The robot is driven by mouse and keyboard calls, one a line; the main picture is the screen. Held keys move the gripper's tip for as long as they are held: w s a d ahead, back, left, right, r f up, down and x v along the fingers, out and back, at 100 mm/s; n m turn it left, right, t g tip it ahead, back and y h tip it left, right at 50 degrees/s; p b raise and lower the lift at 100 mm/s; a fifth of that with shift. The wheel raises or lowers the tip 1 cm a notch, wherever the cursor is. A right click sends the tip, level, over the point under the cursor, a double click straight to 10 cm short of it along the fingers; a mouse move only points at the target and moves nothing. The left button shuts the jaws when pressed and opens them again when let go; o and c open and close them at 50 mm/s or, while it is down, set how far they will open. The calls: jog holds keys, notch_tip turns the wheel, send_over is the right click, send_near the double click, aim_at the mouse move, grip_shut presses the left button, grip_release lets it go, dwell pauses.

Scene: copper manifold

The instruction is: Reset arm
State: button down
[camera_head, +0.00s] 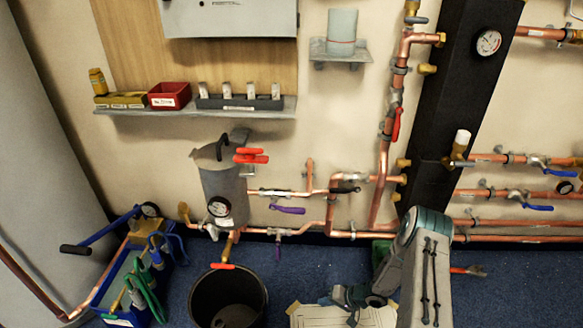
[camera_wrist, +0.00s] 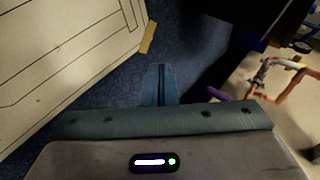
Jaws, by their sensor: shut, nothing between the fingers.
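My gripper (camera_head: 332,298) hangs low in front of the copper pipework at the bottom middle of the head view. Its fingers also show in the wrist view (camera_wrist: 161,84), close together with nothing between them. The fingers are over the blue carpet, beside a pale board with printed lines (camera_wrist: 60,60). This board also lies under my gripper in the head view (camera_head: 310,318). The gripper's far side and exact height above the floor are hard to tell.
A black bucket (camera_head: 200,300) stands left of my gripper. A blue tool tote (camera_head: 120,312) is at the far left. Copper pipes with valves (camera_head: 330,210) run along the wall behind. A wall shelf (camera_head: 190,108) holds a red bin (camera_head: 169,96).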

jog(key=w+d+r+t+h+p, duration=0.1)
jog(key=w+d+r+h+p, duration=0.15)
jog(key=r, duration=0.45)
jog(key=w+d+r+h+p, duration=0.1)
jog(key=w+d+r+p, duration=0.2)
jog(key=r, duration=0.4)
jog(key=d+r+t+h+p, duration=0.15)
jog(key=r+p, duration=0.25)
jog(key=r, duration=0.9)
jog(key=w+d+r+n+h+p, duration=0.1)
jog(key=d+r+h+p, duration=0.2)
jog(key=r, duration=0.9)
jog(key=d+r+h+p, duration=0.15)
jog(key=r+p, duration=0.35)
jog(key=r, duration=0.8)
jog(key=s+a+r+g+h+p, duration=0.1)
jog(key=s+r+p, duration=0.5)
jog(key=r, duration=0.5)
jog(key=s+a+r+h+p, duration=0.1)
jog(key=s+r+p, duration=0.3)
jog(key=s+r, duration=0.55)
jog(key=s+a+r+g+y+p, duration=0.1)
jog(key=s+a+r+p, duration=0.2)
jog(key=s+r, duration=0.4)
jog(key=s+a+r+g+y+p, duration=0.1)
jog(key=s+a+r+p, duration=0.2)
jog(key=s+r, duration=0.3)
jog(key=shift+s+a+r+n+y+p, duration=0.25)
jog(key=shift+s+r+n+y+p, duration=0.1)
jog(key=shift+r+p, duration=0.35)
